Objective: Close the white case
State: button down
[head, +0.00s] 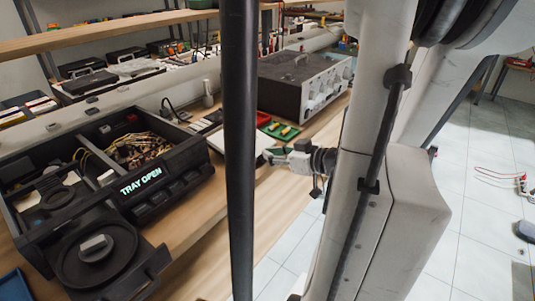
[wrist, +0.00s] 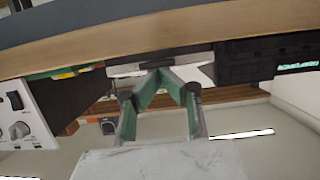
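A white, flat case-like object (head: 245,143) lies on the bench between the black player and the grey amplifier, partly hidden behind a black pole in the head view. I cannot tell how far its lid is open. A white surface (wrist: 203,72) shows behind the fingers in the wrist view, probably the same object. My gripper (head: 270,156) is beside its right edge, at the bench's front side. In the wrist view my gripper (wrist: 160,72) has its green-padded fingers drawn together at the tips, with nothing clearly held. Whether the tips touch the white object is unclear.
A black player (head: 180,190) with its disc tray out reads "TRAY OPEN" at left. A grey-black amplifier (head: 305,85) stands behind the gripper. A green tray with yellow pieces (head: 279,129) lies close by.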

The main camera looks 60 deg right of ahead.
jog(key=shift+w+f, duration=0.1)
jog(key=shift+f, duration=0.25)
jog(key=shift+r, duration=0.1)
jog(key=shift+r+p, duration=0.5)
jog(key=shift+r, duration=0.1)
notch_tip(320, 180, up, 4)
jog(key=p, duration=0.3)
jog(key=shift+f, duration=0.25)
jog(key=s+f, duration=0.4)
jog(key=s, duration=0.5)
jog(key=shift+s+b, duration=0.25)
jog(key=shift+b, duration=0.05)
jog(key=shift+a, duration=0.1)
